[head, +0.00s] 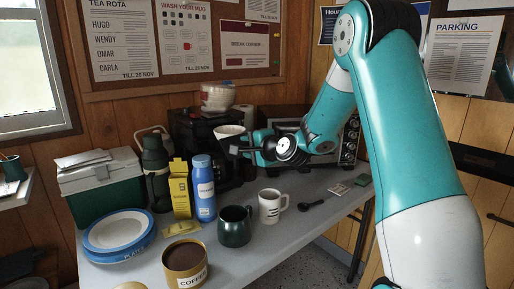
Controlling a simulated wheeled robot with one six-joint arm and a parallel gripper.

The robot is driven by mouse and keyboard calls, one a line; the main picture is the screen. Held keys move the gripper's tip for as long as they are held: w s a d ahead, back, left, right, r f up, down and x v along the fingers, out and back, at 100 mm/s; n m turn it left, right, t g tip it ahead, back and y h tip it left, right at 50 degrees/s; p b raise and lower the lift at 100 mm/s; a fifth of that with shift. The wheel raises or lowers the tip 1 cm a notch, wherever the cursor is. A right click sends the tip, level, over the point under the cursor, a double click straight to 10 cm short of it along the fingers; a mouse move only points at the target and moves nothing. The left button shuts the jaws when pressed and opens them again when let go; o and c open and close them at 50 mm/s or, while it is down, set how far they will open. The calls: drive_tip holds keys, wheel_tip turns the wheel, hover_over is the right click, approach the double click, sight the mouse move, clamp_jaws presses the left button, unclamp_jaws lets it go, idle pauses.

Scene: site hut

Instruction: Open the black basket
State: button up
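A black coffee machine (190,128) stands at the back of the table. A white cone-shaped piece (229,131), which looks like a paper filter, shows at its front right. The black basket cannot be clearly told apart from the dark machine and my gripper. My gripper (242,149) is at the machine's front right, just below and right of the white cone, pointing left. Its fingers are small and dark here, so whether they touch anything or are apart cannot be made out.
A blue bottle (203,188), a yellow carton (180,189) and a dark green flask (156,172) stand before the machine. A green mug (234,227), a white mug (270,206) and a coffee tin (185,262) are nearer. An oven (345,143) stands behind my arm.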

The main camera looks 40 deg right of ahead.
drive_tip(key=b+v, duration=0.4)
drive_tip(key=v, duration=1.3)
drive_tip(key=shift+a+r, duration=0.1)
drive_tip(key=shift+a, duration=0.05)
